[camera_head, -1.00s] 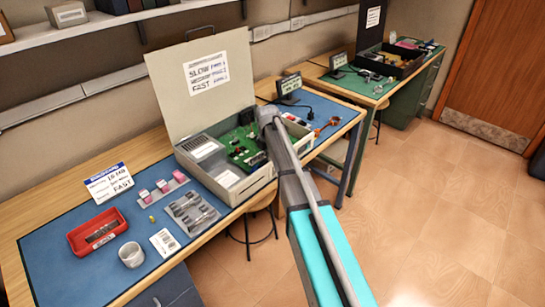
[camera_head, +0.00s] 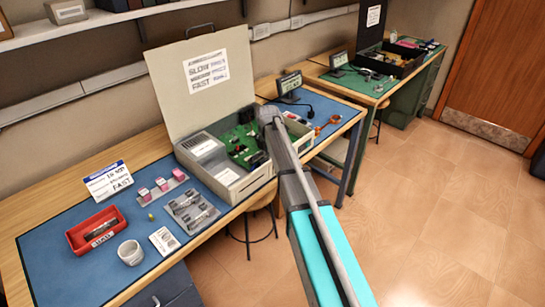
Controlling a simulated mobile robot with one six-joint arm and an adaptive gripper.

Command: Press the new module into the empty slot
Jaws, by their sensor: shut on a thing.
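An open beige computer case (camera_head: 252,183) stands on the blue mat with its lid up. A green circuit board (camera_head: 243,143) with dark parts lies inside it. My grey and turquoise arm reaches from the bottom of the view to the case's right part and covers some of the board. My gripper cannot be made out; the arm seems to hide it. The new module and the empty slot cannot be made out either. A dark stick-like part (camera_head: 100,230) lies in a red tray (camera_head: 76,245) at the left.
A white cup (camera_head: 130,253), a small card (camera_head: 164,240), a grey holder (camera_head: 193,211) and a rack of pink pieces (camera_head: 161,188) stand left of the case. A sign (camera_head: 108,180) stands behind them. A small display (camera_head: 289,83) stands right of the case.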

